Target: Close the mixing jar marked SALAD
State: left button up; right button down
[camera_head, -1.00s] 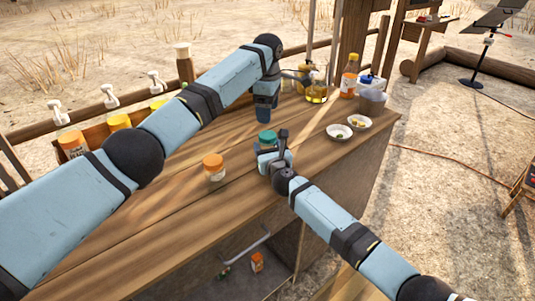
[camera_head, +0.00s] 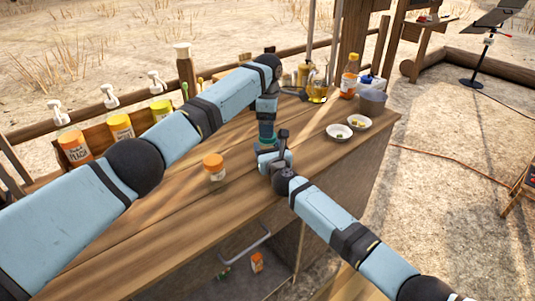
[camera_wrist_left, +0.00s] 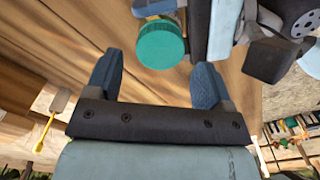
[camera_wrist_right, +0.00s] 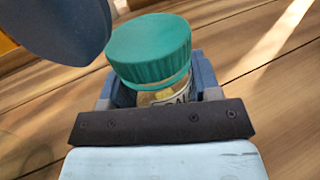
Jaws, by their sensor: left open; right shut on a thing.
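The jar (camera_wrist_right: 168,97) has a clear body and a green lid (camera_wrist_right: 148,50). Only the letters "AL" of its label show in the right wrist view. The lid rests on the mouth, looking slightly tilted; I cannot tell how tight it is. My right gripper (camera_head: 270,153) is shut around the jar body, low on the counter. My left gripper (camera_head: 267,134) points down just above the jar, open and empty. In the left wrist view the lid (camera_wrist_left: 160,45) lies ahead of its fingers, apart from them. In the head view the grippers mostly hide the jar.
An orange-lidded jar (camera_head: 213,166) stands left on the wooden counter (camera_head: 165,205). Two small bowls (camera_head: 339,131) are to the right. A rack of sauce bottles (camera_head: 121,127) lines the left edge.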

pick_arm(q)
jog(key=shift+f, duration=1.6)
